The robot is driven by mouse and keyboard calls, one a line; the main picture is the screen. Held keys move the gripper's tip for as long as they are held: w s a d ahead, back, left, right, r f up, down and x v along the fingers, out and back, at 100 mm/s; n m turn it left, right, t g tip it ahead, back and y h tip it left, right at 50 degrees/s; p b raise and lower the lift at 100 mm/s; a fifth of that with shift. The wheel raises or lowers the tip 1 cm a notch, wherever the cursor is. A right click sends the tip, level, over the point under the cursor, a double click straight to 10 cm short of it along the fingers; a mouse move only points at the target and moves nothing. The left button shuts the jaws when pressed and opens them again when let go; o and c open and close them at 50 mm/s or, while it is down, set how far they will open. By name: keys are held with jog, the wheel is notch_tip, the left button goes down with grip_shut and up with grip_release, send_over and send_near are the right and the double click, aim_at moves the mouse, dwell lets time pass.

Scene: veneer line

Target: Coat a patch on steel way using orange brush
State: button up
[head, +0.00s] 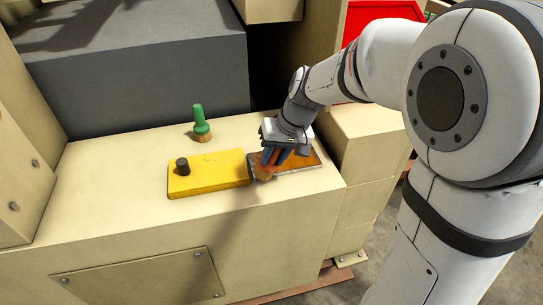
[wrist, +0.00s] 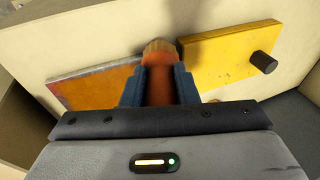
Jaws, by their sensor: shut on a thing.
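My gripper (head: 278,156) is shut on the orange brush, whose handle (wrist: 160,88) sits between the blue fingers in the wrist view. The brush's pale bristles (head: 264,173) point down at the left end of the steel way, close to the yellow block. I cannot tell whether they touch the surface. The steel way (head: 305,160) is a flat grey-edged plate whose top is largely orange-brown. It also shows at left in the wrist view (wrist: 100,87). My gripper hides part of the plate in the head view.
A yellow block (head: 225,172) with a black knob (head: 182,166) lies just left of the plate. A green brush (head: 201,124) stands upright behind it. A large dark grey block (head: 150,80) rises at the back. The cream bench top is clear at front left.

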jog(key=r, duration=0.1)
jog(key=r+p, duration=0.1)
jog(key=shift+w+r, duration=0.3)
jog(key=shift+s+r+p, duration=0.1)
jog(key=shift+r+p, duration=1.3)
jog(key=shift+r, duration=0.9)
jog(key=shift+f+b, duration=0.5)
jog(key=shift+b, duration=0.05)
jog(key=shift+r, duration=0.1)
